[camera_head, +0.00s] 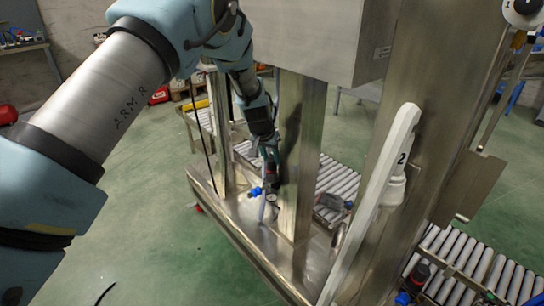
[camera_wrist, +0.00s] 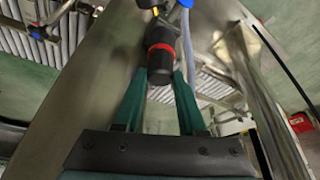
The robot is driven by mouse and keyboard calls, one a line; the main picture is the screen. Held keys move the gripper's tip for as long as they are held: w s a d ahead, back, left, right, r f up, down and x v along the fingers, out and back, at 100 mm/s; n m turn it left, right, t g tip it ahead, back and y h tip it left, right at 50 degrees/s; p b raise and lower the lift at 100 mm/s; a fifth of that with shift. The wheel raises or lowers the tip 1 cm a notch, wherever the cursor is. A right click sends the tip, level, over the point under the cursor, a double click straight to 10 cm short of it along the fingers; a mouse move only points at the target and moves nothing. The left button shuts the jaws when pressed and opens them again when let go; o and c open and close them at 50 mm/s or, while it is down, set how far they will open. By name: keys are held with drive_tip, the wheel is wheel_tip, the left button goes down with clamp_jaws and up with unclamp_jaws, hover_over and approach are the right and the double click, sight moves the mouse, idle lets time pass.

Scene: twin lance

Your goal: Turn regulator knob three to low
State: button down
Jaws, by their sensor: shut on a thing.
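In the wrist view, a dark cylindrical regulator knob (camera_wrist: 160,60) with a red ring lies between the green fingertips of my gripper (camera_wrist: 160,78). The fingers are shut on its sides. A blue fitting and a yellow part show just above the knob, at the picture's top edge. In the head view, my gripper (camera_head: 270,150) is low beside a steel post, and the knob there is mostly hidden by the gripper. A blue fitting (camera_head: 256,191) shows just below it. I cannot read any setting mark on the knob.
Steel posts (camera_head: 301,150) and a steel box (camera_head: 330,35) stand close to my arm. A long white lever (camera_head: 375,190) marked 2 stands to the right. Another dark regulator with a red ring (camera_head: 420,272) is at lower right. Roller conveyors (camera_head: 338,178) lie behind; green floor is free at left.

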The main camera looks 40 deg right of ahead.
drive_tip(key=shift+n, duration=0.3)
drive_tip(key=shift+c, duration=2.4)
unclamp_jaws()
drive_tip(key=shift+s, duration=0.15)
drive_tip(key=shift+d, duration=0.1)
